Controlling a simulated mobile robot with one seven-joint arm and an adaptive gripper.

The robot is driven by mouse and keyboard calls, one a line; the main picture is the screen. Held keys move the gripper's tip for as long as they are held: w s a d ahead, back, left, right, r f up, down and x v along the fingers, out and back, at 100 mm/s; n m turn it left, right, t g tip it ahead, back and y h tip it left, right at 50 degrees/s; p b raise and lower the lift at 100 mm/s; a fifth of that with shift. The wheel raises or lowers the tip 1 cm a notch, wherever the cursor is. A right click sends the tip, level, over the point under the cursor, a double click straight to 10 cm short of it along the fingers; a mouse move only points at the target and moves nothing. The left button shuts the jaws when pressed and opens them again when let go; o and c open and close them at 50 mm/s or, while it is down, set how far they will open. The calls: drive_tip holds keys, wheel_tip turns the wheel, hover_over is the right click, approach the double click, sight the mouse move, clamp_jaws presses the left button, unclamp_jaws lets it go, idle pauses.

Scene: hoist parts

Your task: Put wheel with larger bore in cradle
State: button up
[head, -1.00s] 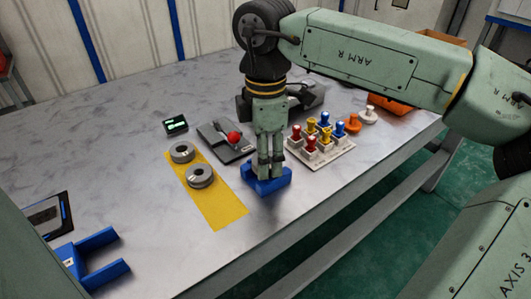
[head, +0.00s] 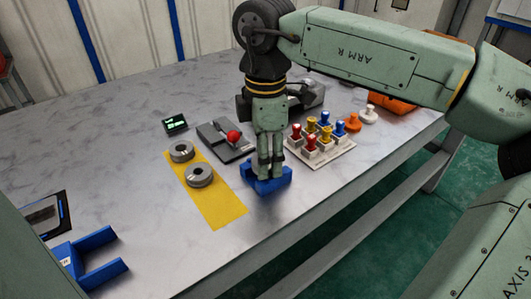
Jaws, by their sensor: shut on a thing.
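Two grey ring-shaped wheels lie flat on a yellow strip (head: 224,209) on the table: a far wheel (head: 182,151) and a near wheel (head: 200,175). Each has a dark central bore, and I cannot tell which bore is larger. My gripper (head: 269,172) points straight down to the right of the strip, its fingers low at a blue block-like cradle (head: 279,184). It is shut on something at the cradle. The fingers hide what is between them, and I cannot make out a wheel there.
A grey device with a red ball (head: 234,137) and a small display (head: 176,124) stand behind. A tray of coloured knobs (head: 321,150) is close to the right of my gripper. A blue forked holder (head: 101,240) is at front left. The table between it and the strip is clear.

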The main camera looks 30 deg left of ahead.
drive_tip(key=shift+f, duration=0.2)
drive_tip(key=o, duration=1.5)
drive_tip(key=shift+o, duration=0.2)
drive_tip(key=shift+r, duration=0.1)
drive_tip(key=shift+r, duration=0.1)
wheel_tip(320, 180, up, 7)
drive_tip(key=p, duration=0.4)
drive_tip(key=shift+s, duration=0.1)
